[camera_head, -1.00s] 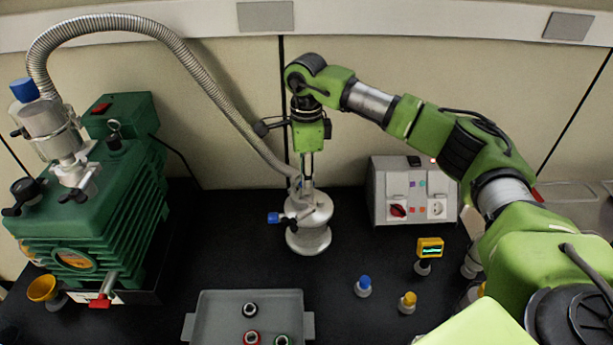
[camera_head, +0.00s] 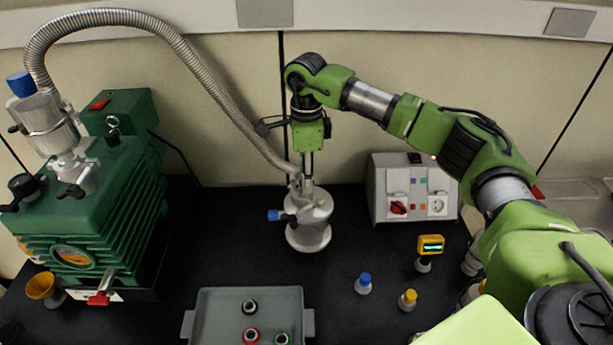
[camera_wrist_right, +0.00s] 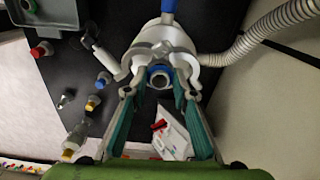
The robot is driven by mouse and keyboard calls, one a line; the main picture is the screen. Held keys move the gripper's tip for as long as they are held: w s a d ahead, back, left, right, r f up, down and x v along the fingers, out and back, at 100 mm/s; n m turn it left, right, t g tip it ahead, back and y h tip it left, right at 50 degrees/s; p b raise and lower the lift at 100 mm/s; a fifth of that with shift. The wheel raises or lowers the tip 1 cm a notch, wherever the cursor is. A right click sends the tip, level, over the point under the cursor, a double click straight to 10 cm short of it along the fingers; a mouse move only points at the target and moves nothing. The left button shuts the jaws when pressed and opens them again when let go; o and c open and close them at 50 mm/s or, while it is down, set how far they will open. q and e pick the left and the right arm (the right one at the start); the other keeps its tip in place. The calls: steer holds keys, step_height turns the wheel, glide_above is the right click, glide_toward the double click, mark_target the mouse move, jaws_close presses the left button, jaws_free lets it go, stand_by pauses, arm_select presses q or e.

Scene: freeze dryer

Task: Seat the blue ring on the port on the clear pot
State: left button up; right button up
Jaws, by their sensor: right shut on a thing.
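The clear pot (camera_head: 310,236) looks grey-white and stands upright on the dark bench, with a blue-handled valve (camera_head: 274,215) on its left side. It also shows in the right wrist view (camera_wrist_right: 183,40). My right gripper (camera_head: 307,178) points down over the pot's top. In the right wrist view its fingers are closed around the blue ring (camera_wrist_right: 160,77), a small round piece with a dark centre. The ring is at the pot's port, in line with it in that view. I cannot tell whether it is fully down on it. My left gripper is not in view.
A grey tray (camera_head: 215,300) with black, red and green rings lies in front. A green pump (camera_head: 100,220) stands left, its metal hose (camera_head: 205,75) arching to the pot's top. A grey control box (camera_head: 378,195) and small capped bottles (camera_head: 363,285) are on the right.

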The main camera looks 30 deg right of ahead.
steer(key=shift+f+b, duration=0.35)
steer(key=shift+f, duration=0.1)
stand_by(0.9)
steer(key=o, duration=1)
steer(key=shift+r, duration=0.1)
steer(key=shift+r+p, duration=1.9)
steer(key=shift+r, duration=1.05)
steer(key=shift+f, duration=0.1)
